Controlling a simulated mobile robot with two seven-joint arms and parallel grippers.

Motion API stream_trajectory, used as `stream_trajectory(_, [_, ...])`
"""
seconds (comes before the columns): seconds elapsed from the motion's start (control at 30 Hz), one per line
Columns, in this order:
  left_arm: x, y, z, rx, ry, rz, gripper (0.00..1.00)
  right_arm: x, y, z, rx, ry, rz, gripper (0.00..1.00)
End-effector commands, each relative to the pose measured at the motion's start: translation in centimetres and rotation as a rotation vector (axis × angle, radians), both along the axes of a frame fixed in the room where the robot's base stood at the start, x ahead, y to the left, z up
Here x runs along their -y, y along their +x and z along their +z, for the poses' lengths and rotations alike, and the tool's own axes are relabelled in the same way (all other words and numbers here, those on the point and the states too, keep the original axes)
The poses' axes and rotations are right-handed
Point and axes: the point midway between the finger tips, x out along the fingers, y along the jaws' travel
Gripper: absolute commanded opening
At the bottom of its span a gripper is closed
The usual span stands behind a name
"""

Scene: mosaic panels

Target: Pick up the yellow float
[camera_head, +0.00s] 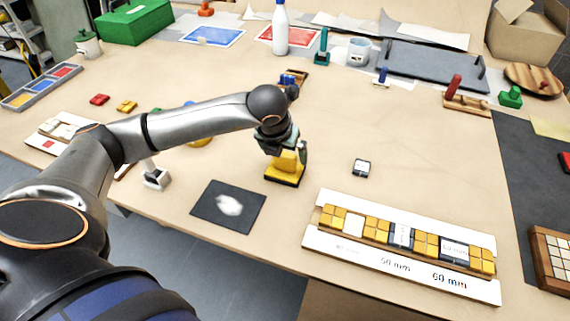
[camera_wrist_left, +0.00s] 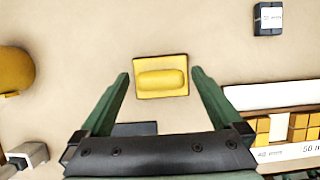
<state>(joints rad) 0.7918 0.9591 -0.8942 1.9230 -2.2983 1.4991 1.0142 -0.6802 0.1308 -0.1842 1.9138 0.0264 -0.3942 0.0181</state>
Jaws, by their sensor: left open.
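The yellow float (camera_head: 286,169) stands on the table in the head view, a yellow block handle on a flat plate with a dark lower edge. My left gripper (camera_head: 289,146) is right above it, pointing down and partly covering its top. In the left wrist view the float (camera_wrist_left: 161,77) lies ahead of and between the two green fingers of my left gripper (camera_wrist_left: 160,80). The fingers are open, with clear gaps on both sides of the float. I cannot tell the exact height of the fingertips over it. My right gripper is not in view.
A dark square with white powder (camera_head: 228,205) lies in front of the float. A small dark block (camera_head: 361,168) sits to its right. A white board with yellow tiles (camera_head: 400,240) lies at the front right. A white-and-grey tool (camera_head: 155,178) stands to the left.

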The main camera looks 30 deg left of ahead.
Motion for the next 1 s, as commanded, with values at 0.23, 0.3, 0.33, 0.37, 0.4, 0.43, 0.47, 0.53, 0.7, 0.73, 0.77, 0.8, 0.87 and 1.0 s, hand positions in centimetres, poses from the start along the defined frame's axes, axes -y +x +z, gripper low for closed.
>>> stream_trajectory(0.23, [-0.1, 0.33, -0.97, 0.0, 0.001, -0.001, 1.0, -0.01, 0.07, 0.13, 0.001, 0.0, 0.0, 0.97])
stream_trajectory(0.3, [-0.1, 0.32, -0.96, 0.0, 0.0, -0.001, 1.0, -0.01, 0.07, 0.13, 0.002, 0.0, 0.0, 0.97])
stream_trajectory(0.33, [-0.1, 0.32, -0.96, 0.0, 0.0, -0.001, 0.99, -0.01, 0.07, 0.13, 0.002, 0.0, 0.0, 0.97])
stream_trajectory(0.37, [-0.09, 0.32, -0.95, 0.0, 0.0, -0.001, 0.95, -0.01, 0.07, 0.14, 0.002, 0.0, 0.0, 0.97])
stream_trajectory(0.4, [-0.08, 0.31, -0.94, 0.0, 0.0, -0.001, 0.91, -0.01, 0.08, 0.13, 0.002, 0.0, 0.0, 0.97])
stream_trajectory(0.43, [-0.08, 0.31, -0.94, 0.0, 0.0, -0.001, 0.88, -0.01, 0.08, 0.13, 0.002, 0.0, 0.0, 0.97])
stream_trajectory(0.47, [-0.08, 0.31, -0.93, 0.0, 0.0, -0.001, 0.84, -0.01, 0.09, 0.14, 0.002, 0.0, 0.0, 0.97])
stream_trajectory(0.53, [-0.09, 0.31, -0.92, 0.0, 0.0, -0.001, 0.76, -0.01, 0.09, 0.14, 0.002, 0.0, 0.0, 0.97])
stream_trajectory(0.7, [-0.08, 0.31, -0.9, 0.0, 0.0, -0.001, 0.57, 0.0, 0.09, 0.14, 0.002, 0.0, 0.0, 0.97])
stream_trajectory(0.73, [-0.09, 0.32, -0.89, 0.0, 0.0, -0.001, 0.54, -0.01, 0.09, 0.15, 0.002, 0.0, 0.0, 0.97])
stream_trajectory(0.77, [-0.08, 0.31, -0.9, 0.0, 0.0, -0.001, 0.51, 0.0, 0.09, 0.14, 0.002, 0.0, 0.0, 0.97])
stream_trajectory(0.8, [-0.09, 0.32, -0.89, 0.0, 0.0, -0.001, 0.46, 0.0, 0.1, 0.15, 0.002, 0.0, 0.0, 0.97])
stream_trajectory(0.87, [-0.08, 0.31, -0.88, 0.0, 0.0, -0.001, 0.39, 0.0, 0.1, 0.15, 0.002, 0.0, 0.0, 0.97])
stream_trajectory(1.0, [-0.1, 0.31, -0.87, 0.0, 0.0, -0.001, 0.23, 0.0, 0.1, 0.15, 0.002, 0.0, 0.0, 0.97])
